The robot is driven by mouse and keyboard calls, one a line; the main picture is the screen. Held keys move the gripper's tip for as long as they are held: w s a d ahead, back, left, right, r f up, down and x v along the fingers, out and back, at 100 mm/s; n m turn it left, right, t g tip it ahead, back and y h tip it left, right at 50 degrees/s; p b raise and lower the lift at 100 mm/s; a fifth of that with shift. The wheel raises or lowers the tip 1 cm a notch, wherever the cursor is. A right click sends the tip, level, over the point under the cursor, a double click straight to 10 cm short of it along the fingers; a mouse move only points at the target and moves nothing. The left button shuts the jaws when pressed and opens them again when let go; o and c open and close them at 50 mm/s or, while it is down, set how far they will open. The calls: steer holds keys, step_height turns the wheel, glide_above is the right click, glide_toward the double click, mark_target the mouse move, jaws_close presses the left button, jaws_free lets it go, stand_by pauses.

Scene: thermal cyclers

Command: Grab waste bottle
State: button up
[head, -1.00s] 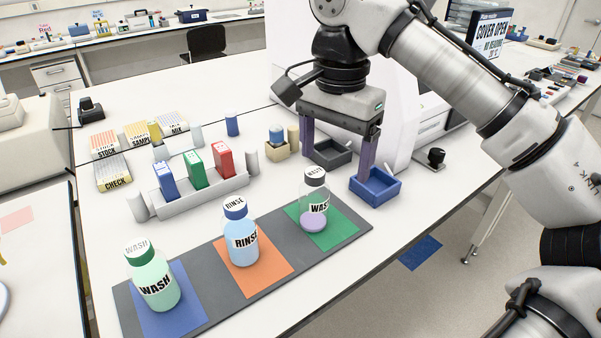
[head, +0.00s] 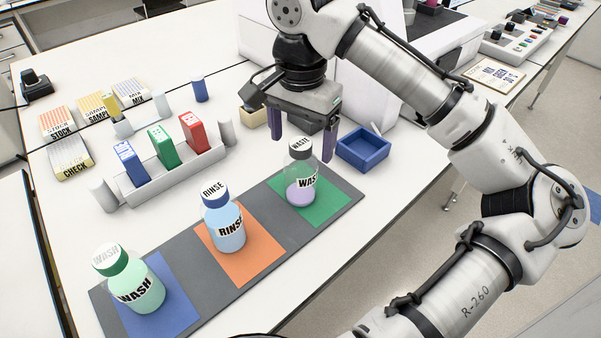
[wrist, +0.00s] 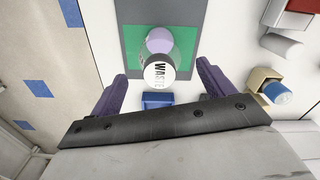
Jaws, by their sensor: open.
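The waste bottle (head: 301,176) stands upright on the green square of the dark mat, with a grey-and-white cap and a little purple liquid. It also shows in the wrist view (wrist: 158,66), its WASTE cap ahead of my fingers and between their lines. My gripper (head: 301,144) has purple fingers that are apart and empty, just behind the bottle in the head view. The gap between the fingers shows in the wrist view (wrist: 164,75). I cannot tell from the pictures whether a finger touches the bottle.
The rinse bottle (head: 222,222) and wash bottle (head: 130,278) stand on the same mat (head: 187,251). A blue tray (head: 363,150) sits right of my gripper. A rack (head: 180,174) with blue, green and red boxes is to the left. The table's right edge is close.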

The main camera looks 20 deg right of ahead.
mark_target(300, 160)
steer(key=shift+a+f+p, duration=0.1)
steer(key=shift+f+p, duration=0.55)
steer(key=shift+f, duration=2.1)
steer(key=c, duration=1.1)
